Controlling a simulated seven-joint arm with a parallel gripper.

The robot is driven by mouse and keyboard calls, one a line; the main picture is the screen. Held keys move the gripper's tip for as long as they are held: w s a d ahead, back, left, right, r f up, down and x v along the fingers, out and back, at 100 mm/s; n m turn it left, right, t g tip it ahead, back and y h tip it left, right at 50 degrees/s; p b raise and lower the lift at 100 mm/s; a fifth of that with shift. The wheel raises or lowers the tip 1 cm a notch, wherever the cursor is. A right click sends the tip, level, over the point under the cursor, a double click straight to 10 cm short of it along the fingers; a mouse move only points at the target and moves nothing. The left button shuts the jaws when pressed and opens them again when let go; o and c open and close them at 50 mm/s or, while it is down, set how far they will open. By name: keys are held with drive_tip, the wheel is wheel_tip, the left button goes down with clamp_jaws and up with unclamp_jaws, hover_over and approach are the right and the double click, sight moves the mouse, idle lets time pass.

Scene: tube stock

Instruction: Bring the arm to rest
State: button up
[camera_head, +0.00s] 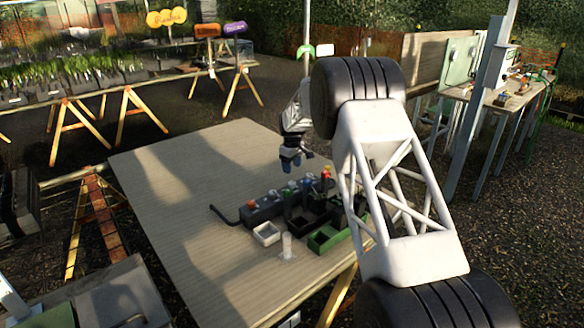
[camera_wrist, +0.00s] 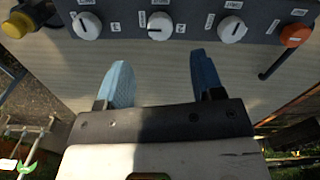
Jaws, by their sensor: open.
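My gripper (camera_head: 291,166) hangs over the far part of the wooden table (camera_head: 180,180), above and behind a dark control box. In the wrist view my gripper (camera_wrist: 163,72) has its two blue fingers spread apart with nothing between them. The grey control box (camera_wrist: 180,18) lies beyond the fingertips, with several white knobs and an orange knob (camera_wrist: 295,35) at one end. My arm's large white link covers the right part of the table in the head view.
A white square bin (camera_head: 267,234), a green bin (camera_head: 326,239) and dark bins sit in front of the control box. A small pale upright piece (camera_head: 287,246) stands near them. The table's left side is bare. Plant benches and another workbench (camera_head: 505,98) stand farther off.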

drive_tip(key=s+d+r+m, duration=0.2)
drive_tip(key=s+d+r, duration=0.5)
drive_tip(key=s, duration=0.4)
drive_tip(key=s+d+r+m+t, duration=0.15)
drive_tip(key=s+d+r, duration=0.35)
drive_tip(key=s+r, duration=0.5)
drive_tip(key=s+d+r+m, duration=0.2)
drive_tip(key=s+d+r, duration=0.5)
drive_tip(key=s, duration=0.4)
drive_tip(key=s+d+r+m, duration=0.1)
drive_tip(key=s+d+m, duration=0.15)
drive_tip(key=s, duration=0.85)
drive_tip(key=s+d+r+m, duration=0.1)
drive_tip(key=s+d+r, duration=0.15)
drive_tip(key=s, duration=0.75)
drive_tip(key=s+d+f+m, duration=0.1)
drive_tip(key=s+f, duration=0.2)
drive_tip(key=s, duration=0.6)
drive_tip(key=s+d+f+m+t, duration=0.1)
drive_tip(key=s+d+f, duration=0.1)
drive_tip(key=s, duration=0.8)
drive_tip(key=shift+d+f+m, duration=0.3)
drive_tip(key=shift+f, duration=0.4)
